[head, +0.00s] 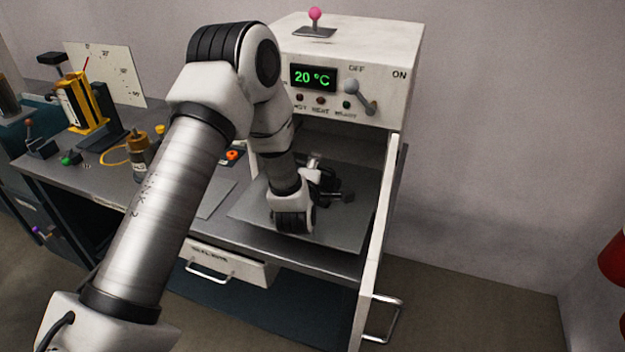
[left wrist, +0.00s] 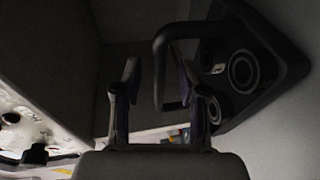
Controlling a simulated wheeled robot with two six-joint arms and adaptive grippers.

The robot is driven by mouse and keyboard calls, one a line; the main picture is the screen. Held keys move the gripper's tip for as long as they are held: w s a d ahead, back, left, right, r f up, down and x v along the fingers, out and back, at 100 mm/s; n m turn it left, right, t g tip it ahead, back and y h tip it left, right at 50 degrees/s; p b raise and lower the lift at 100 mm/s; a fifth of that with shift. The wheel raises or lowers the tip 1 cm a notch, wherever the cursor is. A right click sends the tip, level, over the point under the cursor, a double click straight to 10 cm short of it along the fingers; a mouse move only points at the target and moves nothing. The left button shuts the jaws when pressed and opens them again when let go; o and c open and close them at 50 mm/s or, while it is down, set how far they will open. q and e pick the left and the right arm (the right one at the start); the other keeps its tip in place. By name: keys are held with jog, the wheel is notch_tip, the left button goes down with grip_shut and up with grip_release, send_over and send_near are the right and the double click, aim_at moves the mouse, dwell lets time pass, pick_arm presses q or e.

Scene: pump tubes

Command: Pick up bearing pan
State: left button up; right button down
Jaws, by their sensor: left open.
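The bearing pan (left wrist: 245,70) is a dark pan with round ring-shaped bearings in it, at the upper right of the left wrist view. Its looped handle (left wrist: 160,75) sticks out to the left. My left gripper (left wrist: 158,82) is open, and in that view the handle's bar appears between its two fingers. Whether they touch it I cannot tell. In the head view my left gripper (head: 330,187) is in the heater's opening, low over a grey plate (head: 335,232). My arm partly hides it, and I cannot make out the pan there. My right gripper is not in view.
The white heater (head: 380,65) reads 20 °C; its open door (head: 378,240) stands close on the right of my arm. Gauges, a bottle (head: 138,150) and small parts stand on the bench to the left. A drawer (head: 230,262) is below.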

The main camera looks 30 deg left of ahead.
pick_arm(q)
jog(key=shift+w+a+f, duration=0.15)
jog(key=shift+w+a, duration=0.05)
jog(key=shift+w, duration=0.15)
jog(key=shift+s, duration=0.15)
jog(key=shift+d, duration=0.1)
grip_shut()
